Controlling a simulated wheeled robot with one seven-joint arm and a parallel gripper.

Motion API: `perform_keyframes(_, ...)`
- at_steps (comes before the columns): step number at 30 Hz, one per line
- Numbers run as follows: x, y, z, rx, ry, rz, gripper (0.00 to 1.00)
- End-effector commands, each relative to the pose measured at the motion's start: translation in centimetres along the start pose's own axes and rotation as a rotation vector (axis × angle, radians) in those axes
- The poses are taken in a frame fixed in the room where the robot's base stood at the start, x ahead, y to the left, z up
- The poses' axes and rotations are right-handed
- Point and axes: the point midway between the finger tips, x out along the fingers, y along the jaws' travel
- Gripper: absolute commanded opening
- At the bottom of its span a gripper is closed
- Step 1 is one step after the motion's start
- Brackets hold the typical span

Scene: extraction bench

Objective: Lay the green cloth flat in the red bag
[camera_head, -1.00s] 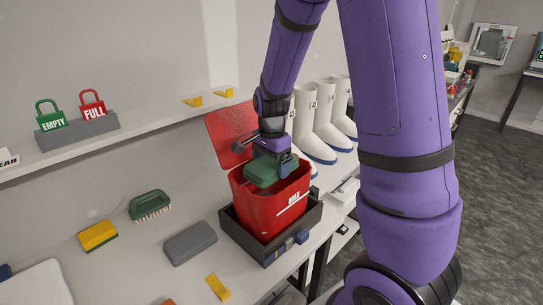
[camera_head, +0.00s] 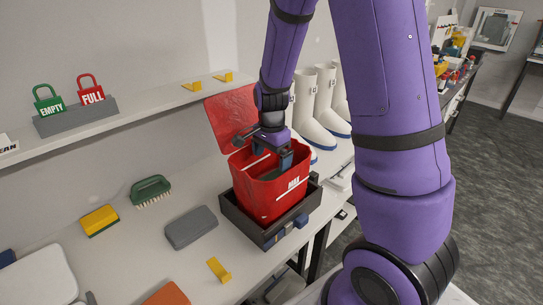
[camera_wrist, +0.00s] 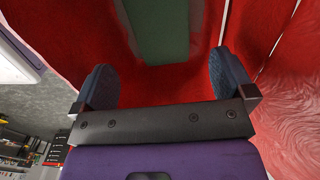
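The red bag (camera_head: 270,196) stands open in a dark tray on the bench, its red lid flap (camera_head: 231,122) tilted up behind it. The green cloth (camera_wrist: 158,28) lies inside the bag in the wrist view, beyond my fingers and apart from them; the bag wall hides it in the head view. Whether it lies fully flat on the bottom I cannot tell. My gripper (camera_wrist: 165,88) is open and empty, with its two dark fingers wide apart. In the head view my gripper (camera_head: 270,158) reaches down into the bag's mouth.
The dark tray (camera_head: 268,234) surrounds the bag's base. A grey block (camera_head: 191,228), a yellow sponge (camera_head: 100,221) and a green brush (camera_head: 150,190) lie to the left. White boots (camera_head: 313,108) stand behind on the right. Bare bench lies between the loose items.

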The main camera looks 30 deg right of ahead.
Motion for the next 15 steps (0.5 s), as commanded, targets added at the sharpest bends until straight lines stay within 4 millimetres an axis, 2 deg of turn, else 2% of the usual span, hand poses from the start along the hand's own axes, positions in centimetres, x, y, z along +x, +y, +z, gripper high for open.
perform_keyframes(4, -0.3, 0.0, 0.0, -0.001, 0.000, -0.001, 1.00)
perform_keyframes(8, -1.7, -0.1, 0.1, -0.003, 0.000, -0.004, 1.00)
perform_keyframes(15, -6.1, -0.1, 0.0, -0.002, 0.001, -0.005, 1.00)
